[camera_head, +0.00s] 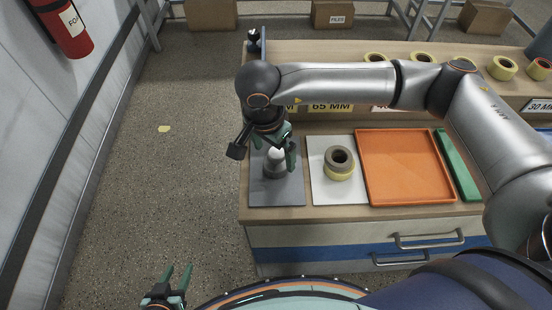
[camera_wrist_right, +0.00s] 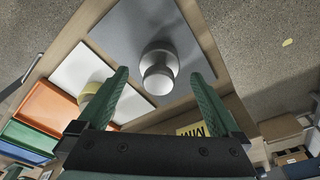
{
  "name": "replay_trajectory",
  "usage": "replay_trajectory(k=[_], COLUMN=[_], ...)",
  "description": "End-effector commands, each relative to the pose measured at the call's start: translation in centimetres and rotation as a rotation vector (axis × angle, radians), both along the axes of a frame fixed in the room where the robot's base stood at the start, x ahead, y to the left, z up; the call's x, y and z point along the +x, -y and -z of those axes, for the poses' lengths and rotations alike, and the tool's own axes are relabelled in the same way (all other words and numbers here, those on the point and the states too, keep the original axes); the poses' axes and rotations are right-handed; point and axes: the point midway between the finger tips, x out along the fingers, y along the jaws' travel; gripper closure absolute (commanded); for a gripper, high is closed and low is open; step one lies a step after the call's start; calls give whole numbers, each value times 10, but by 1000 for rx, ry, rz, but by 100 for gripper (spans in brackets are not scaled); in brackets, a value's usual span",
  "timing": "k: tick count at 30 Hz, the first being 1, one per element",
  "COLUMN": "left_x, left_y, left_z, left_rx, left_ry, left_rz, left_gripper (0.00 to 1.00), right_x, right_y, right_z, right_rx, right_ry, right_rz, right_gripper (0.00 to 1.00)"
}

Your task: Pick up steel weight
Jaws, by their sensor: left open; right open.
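The steel weight (camera_head: 275,160) stands upright on the dark grey mat (camera_head: 290,196) at the left end of the workbench. In the right wrist view the weight (camera_wrist_right: 159,70) shows its round knob, centred ahead of the fingers. My right gripper (camera_head: 286,150) is open at the weight, with a green finger partly covering it in the head view. In the right wrist view the open fingers (camera_wrist_right: 160,95) lie on either side of the knob, with gaps, not touching it. My left gripper (camera_head: 175,280) is open and empty, low at the left over the floor.
A white sheet (camera_head: 322,193) with stacked tape rolls (camera_head: 339,164) lies right of the mat. More tape rolls (camera_head: 502,68) sit on the raised back shelf. My right arm spans above the bench.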

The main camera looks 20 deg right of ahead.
Motion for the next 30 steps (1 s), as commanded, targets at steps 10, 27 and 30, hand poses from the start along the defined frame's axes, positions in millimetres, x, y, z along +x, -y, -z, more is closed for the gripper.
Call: replay_trajectory(k=[10, 27, 30], left_x=[0, 0, 0], left_y=[0, 0, 0], left_z=[-8, -8, -8], left_rx=[0, 0, 0], left_ry=[0, -1, -1], left_rz=[0, 0, 0], left_gripper=[53, 53, 53], right_x=[3, 3, 3], right_y=[7, 7, 7], right_z=[35, 35, 35], right_rx=[1, 1, 1], right_ry=[0, 0, 0], right_rz=[1, 1, 1], right_gripper=[0, 44, 55])
